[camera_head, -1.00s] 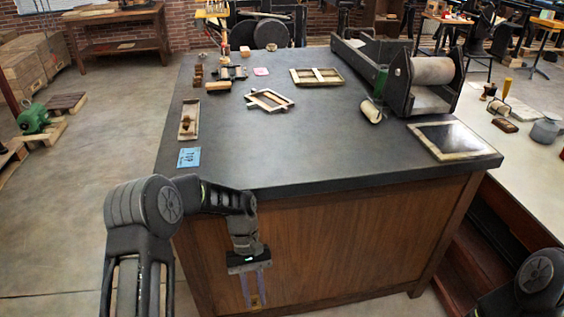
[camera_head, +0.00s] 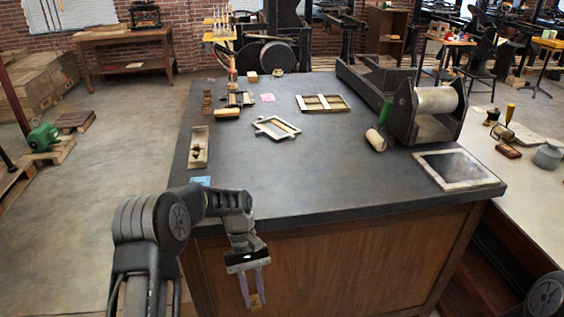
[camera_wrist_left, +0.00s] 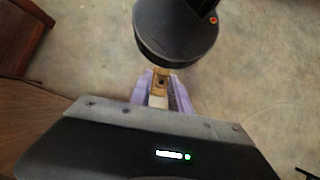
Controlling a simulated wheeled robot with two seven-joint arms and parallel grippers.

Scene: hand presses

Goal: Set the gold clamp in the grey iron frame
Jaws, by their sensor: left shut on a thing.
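My left gripper (camera_head: 252,299) hangs in front of the table's near side, below its top edge, pointing down. It is shut on a small gold block, the gold clamp (camera_head: 256,300). In the left wrist view the clamp (camera_wrist_left: 161,84) sits between the pale purple fingertips (camera_wrist_left: 160,92), with a dark hole in its face. A flat greyish frame, which looks like the grey iron frame (camera_head: 259,122), lies turned at an angle mid-table, with a wood-coloured bar inside it. It is well beyond my left gripper. My right gripper is out of view; only part of that arm shows at lower right.
The dark tabletop (camera_head: 320,180) is clear at its near middle. A wooden frame (camera_head: 323,96) lies farther back, a narrow tray (camera_head: 198,148) at left. A roller press (camera_head: 437,115) and a framed dark plate (camera_head: 456,166) stand right. A blue card (camera_head: 200,181) lies near the front left edge.

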